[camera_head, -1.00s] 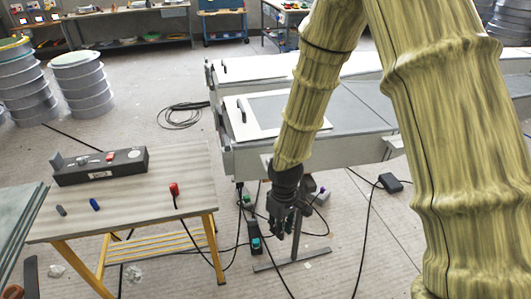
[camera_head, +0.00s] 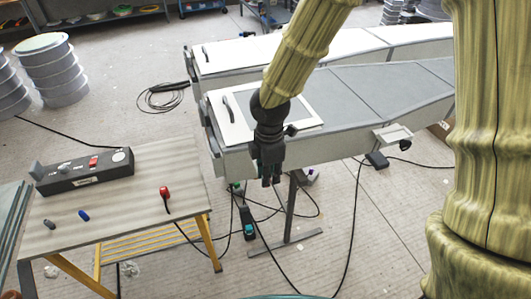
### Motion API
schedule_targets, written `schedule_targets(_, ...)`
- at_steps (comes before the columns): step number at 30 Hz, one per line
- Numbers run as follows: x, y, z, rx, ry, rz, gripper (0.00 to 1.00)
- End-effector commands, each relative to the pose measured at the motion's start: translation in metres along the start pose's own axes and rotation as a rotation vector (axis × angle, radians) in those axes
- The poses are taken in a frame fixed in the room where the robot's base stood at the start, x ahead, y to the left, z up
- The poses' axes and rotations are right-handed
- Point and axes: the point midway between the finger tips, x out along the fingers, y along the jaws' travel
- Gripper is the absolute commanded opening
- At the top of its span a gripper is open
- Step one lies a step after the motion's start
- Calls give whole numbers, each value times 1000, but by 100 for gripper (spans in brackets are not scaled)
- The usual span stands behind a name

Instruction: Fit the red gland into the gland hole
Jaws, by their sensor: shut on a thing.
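A red gland-like piece (camera_head: 165,192) stands on the wooden bench (camera_head: 130,205) near its right edge, with a black cable running off it. A blue piece (camera_head: 84,215) and a grey piece (camera_head: 50,224) lie to its left. My gripper (camera_head: 270,178) points down in front of the near end of the grey mould, right of the bench and well apart from the red piece. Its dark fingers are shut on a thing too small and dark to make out. I cannot make out a gland hole.
A dark box (camera_head: 85,172) with a red part lies at the bench's back. The long grey mould (camera_head: 340,90) bears a white framed panel (camera_head: 232,122). Cables and a teal-ended tool (camera_head: 248,225) lie on the floor. Stacked drums (camera_head: 55,70) stand at left.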

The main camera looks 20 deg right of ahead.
Motion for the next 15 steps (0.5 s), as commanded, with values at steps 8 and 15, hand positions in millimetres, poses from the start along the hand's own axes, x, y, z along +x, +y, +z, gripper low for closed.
schedule_targets(8,3,55,16,6,1,-2,5)
schedule_targets(15,8,92,27,4,0,-1,5)
